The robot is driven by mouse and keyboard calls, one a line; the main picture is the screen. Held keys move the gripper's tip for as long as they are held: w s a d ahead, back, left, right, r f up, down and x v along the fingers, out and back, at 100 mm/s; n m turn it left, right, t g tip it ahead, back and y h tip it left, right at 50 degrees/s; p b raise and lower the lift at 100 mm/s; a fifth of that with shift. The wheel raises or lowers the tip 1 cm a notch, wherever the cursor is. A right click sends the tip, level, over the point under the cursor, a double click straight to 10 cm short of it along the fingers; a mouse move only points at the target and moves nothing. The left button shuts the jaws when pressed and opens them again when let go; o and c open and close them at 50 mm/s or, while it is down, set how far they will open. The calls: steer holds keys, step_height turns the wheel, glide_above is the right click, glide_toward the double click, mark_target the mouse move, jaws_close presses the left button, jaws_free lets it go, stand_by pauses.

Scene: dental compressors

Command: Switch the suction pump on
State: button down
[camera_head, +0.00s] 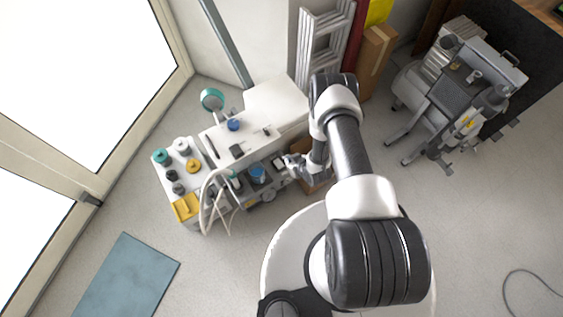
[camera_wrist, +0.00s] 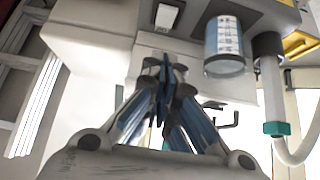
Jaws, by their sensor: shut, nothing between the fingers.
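The suction pump appears to be the white cart-like unit (camera_head: 277,100) left of my arm in the head view. A clear canister with a blue part (camera_head: 257,174) sits on its front side. In the wrist view the canister (camera_wrist: 225,45) shows graduation marks, right of my fingers. A small dark switch-like part with a pale face (camera_wrist: 168,15) is on the unit's underside or front, above my fingertips. My gripper (camera_wrist: 165,72) is shut and empty, in front of the unit, with its fingertips below that part. Whether they touch the unit cannot be told. The switch's position is not readable.
A pale hose (camera_wrist: 270,85) with a teal collar (camera_wrist: 278,128) hangs right of the canister. A cardboard box (camera_head: 308,165) is behind my gripper. A ladder (camera_head: 322,40) leans at the back. A grey machine (camera_head: 455,95) stands right.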

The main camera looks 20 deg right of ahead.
steer(key=b, duration=0.5)
glide_above(278, 161)
steer(key=s, duration=0.2)
steer(key=f, duration=0.8)
steer(key=shift+s+d+f, duration=0.2)
steer(key=shift+d+f, duration=0.05)
steer(key=shift+d, duration=0.05)
steer(key=shift+s+d+f+b, duration=0.1)
steer(key=shift+s+f+b, duration=0.05)
steer(key=shift+f, duration=0.45)
steer(key=shift+s+f+b, duration=0.15)
steer(key=shift+f, duration=0.9)
